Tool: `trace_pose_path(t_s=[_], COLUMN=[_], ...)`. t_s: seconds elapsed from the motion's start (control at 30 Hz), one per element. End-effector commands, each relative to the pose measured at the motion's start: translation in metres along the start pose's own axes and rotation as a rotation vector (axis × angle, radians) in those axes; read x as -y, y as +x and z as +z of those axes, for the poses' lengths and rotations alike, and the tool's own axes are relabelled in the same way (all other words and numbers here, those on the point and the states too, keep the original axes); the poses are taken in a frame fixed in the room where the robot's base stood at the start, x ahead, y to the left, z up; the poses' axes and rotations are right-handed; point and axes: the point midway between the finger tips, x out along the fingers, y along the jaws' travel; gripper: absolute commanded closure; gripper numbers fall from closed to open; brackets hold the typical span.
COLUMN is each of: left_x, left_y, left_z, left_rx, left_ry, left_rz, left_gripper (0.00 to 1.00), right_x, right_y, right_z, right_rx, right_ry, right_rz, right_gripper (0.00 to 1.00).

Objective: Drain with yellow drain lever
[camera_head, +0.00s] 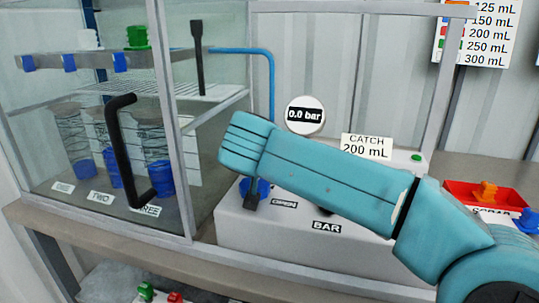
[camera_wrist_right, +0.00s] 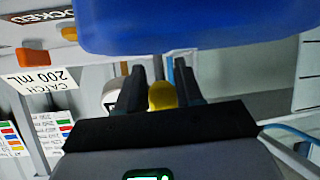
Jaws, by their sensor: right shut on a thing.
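The yellow drain lever (camera_wrist_right: 162,95) shows in the right wrist view as a rounded yellow end between two dark fingers. My right gripper (camera_wrist_right: 159,80) is shut on it. The round gauge (camera_head: 305,115) reads 0.0 bar. The sign (camera_head: 366,147) says CATCH 200 mL. My left gripper is in neither view.
A clear cabinet with a black handle (camera_head: 130,150) and several jars with blue bottoms stands at the left. A blue knob (camera_head: 262,187) sits on the housing near the OPEN label. A red tray (camera_head: 470,198) is at the right. A large blue part (camera_wrist_right: 190,25) fills the wrist view's top.

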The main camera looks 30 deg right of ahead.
Motion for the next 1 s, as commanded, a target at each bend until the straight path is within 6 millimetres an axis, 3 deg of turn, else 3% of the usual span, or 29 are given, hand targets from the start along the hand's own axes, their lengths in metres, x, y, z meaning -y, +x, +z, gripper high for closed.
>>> trace_pose_path(t_s=[0.23,0.27,0.3,0.67,0.77,1.0], left_x=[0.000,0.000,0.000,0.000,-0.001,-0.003], left_y=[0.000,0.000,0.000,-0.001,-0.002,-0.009], left_z=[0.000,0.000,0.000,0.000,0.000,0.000], left_rx=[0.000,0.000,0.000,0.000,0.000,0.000], left_ry=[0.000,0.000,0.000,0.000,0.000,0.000], left_rz=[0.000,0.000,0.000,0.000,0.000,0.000], left_gripper=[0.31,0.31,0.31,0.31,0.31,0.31], right_x=[0.000,0.000,0.000,0.001,0.001,0.002], right_y=[0.000,0.000,0.000,-0.004,-0.018,-0.080], right_z=[0.000,0.001,0.001,0.000,-0.001,-0.002], right_rx=[0.001,0.001,0.001,0.000,0.000,-0.002], right_ry=[-0.002,-0.002,-0.002,-0.001,-0.001,-0.002], right_rz=[0.001,0.000,0.000,-0.001,-0.004,-0.008], right_gripper=[1.00,0.58,0.45,0.45,0.45,0.45])
